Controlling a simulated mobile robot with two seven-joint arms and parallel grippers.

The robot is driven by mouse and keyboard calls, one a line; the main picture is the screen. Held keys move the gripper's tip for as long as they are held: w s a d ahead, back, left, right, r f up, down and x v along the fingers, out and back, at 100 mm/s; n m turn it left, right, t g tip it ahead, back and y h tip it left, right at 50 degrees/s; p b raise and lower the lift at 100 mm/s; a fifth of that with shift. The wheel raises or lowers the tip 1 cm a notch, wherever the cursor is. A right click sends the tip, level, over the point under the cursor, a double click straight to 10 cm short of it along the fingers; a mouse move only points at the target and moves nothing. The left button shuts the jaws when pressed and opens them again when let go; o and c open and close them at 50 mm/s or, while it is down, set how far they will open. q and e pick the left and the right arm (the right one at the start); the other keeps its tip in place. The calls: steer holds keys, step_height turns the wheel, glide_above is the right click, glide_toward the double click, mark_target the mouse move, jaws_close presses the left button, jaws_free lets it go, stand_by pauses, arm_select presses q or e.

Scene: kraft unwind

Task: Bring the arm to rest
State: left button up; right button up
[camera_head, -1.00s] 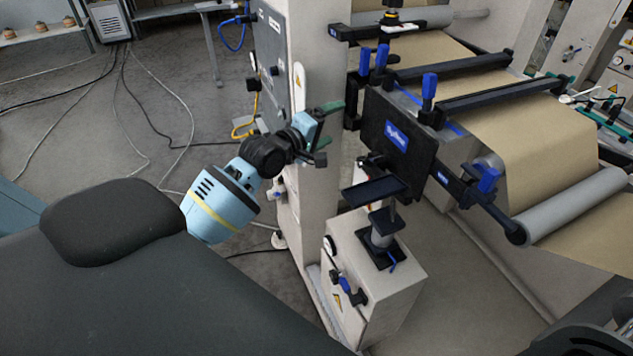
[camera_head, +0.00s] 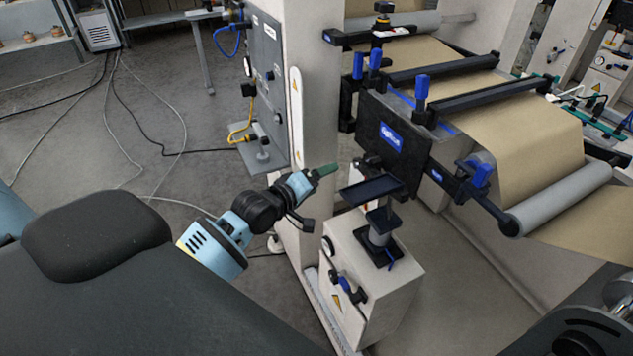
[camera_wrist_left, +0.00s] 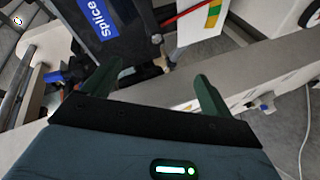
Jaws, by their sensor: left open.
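My left gripper (camera_head: 325,172) has green fingers and points right, in front of the pale machine column. It also shows in the left wrist view (camera_wrist_left: 155,90), its two fingers spread apart with nothing between them. Just right of it in the head view are a small dark tray (camera_head: 371,189) and a black panel with a blue label (camera_head: 392,137). From this angle I cannot tell how wide the gap to the tray is. In the left wrist view the black panel, marked "Splice" (camera_wrist_left: 128,18), lies beyond the fingers. My right gripper is not in view.
A roll of brown kraft paper web (camera_head: 535,135) runs over rollers at the right. A white pedestal box (camera_head: 375,285) with knobs stands below the tray. Cables (camera_head: 150,150) lie on the open grey floor at the left. A control panel (camera_head: 265,85) is on the column.

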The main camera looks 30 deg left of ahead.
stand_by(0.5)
arm_select(q)
steer(key=s+d+f+m+g, duration=0.2)
steer(key=s+d+f+m, duration=0.2)
steer(key=s+f, duration=0.3)
steer(key=s+d+f+m+g, duration=0.2)
steer(key=s+d+f+m, duration=0.2)
steer(key=s, duration=1.3)
steer(key=s+d+f+m+g+p, duration=0.1)
steer(key=s+d+f+m, duration=0.3)
steer(key=s+f, duration=0.6)
steer(key=s+g, duration=0.1)
steer(key=s, duration=0.2)
steer(key=shift+d+f+m, duration=0.3)
steer(key=shift+f+m, duration=0.05)
steer(key=shift+m, duration=0.05)
